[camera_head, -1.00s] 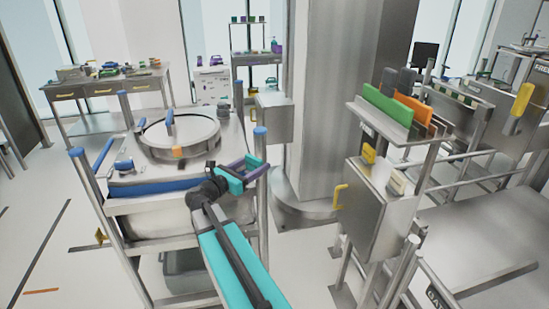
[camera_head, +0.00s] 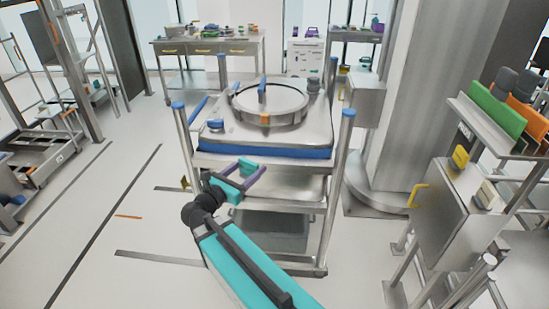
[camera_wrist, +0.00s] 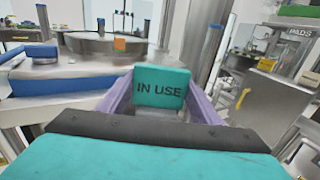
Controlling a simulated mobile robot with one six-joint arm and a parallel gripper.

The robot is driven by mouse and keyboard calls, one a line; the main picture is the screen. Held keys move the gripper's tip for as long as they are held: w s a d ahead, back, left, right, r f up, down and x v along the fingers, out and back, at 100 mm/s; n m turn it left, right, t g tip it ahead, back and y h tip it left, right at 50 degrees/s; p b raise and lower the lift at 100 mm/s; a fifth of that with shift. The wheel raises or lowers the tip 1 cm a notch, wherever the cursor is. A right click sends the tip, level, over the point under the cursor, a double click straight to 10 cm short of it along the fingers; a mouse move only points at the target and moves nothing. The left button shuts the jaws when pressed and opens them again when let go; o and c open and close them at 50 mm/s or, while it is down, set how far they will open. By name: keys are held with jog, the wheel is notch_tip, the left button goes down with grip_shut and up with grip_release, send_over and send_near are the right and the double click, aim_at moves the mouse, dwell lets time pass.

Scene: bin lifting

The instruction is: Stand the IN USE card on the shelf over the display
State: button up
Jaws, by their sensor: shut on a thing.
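The IN USE card (camera_wrist: 162,88) is a small teal plate with dark lettering. In the wrist view it stands upright and its lettering faces the camera. My gripper (camera_wrist: 160,95) is shut on it, with a purple finger at each side. In the head view my gripper (camera_head: 256,176) is in front of the steel cart, with the teal card (camera_head: 247,166) at its fingers. A raised shelf (camera_head: 482,124) at the far right bears green, orange and grey panels. I cannot tell whether it is the shelf over the display, and no display is clearly seen.
The steel cart (camera_head: 203,168) with a round lidded vessel (camera_head: 270,104) stands just beyond my gripper. A thick steel column (camera_head: 400,110) rises to its right. A steel cabinet (camera_head: 445,215) with a yellow handle stands at the right. The floor at left is open.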

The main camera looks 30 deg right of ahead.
jog(key=s+a+n+t+y, duration=0.1)
jog(key=a+t, duration=0.1)
jog(key=a, duration=0.9)
jog(key=shift+s+f+n+y+p, duration=0.3)
jog(key=shift+f+n+p, duration=0.05)
jog(key=shift+f+n, duration=0.1)
jog(key=shift+a, duration=0.1)
